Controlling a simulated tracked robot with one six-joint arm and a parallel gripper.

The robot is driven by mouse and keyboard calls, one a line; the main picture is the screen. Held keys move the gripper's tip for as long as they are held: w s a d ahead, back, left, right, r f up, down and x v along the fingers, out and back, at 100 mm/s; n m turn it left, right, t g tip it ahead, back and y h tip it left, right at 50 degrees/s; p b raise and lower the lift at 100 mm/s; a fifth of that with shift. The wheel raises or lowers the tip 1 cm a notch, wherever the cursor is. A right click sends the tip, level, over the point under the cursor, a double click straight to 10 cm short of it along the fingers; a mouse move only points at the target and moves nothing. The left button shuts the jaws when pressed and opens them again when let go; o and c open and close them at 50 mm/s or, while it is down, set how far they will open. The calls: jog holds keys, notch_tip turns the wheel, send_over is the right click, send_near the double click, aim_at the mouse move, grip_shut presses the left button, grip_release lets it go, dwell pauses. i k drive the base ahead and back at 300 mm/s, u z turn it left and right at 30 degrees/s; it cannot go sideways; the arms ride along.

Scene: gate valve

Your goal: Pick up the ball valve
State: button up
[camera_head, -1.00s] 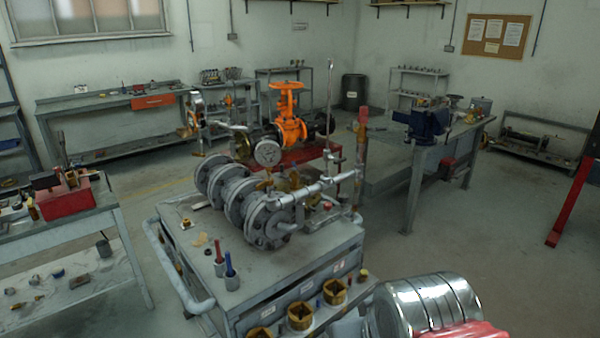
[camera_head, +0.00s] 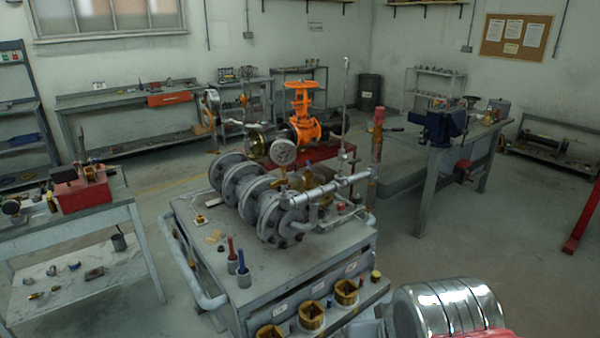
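No part clearly stands out as the ball valve. Brass-coloured bodies show among the pipework on the grey cart (camera_head: 200,268), including a brass fitting (camera_head: 318,178) beside the silver pipe (camera_head: 335,187). Whether one of these is the ball valve, I cannot tell. A row of grey flanges (camera_head: 245,195) lies on the cart top. My gripper is not in view.
A shiny metal cylinder (camera_head: 450,308) is at the bottom right. A bench with a blue vise (camera_head: 440,125) is at the right, and a table with a red box (camera_head: 80,193) at the left. Floor shows between them.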

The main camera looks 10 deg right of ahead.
aim_at(308, 175)
jog(key=k, duration=0.5)
jog(key=z, duration=1.15)
jog(key=i, duration=2.05)
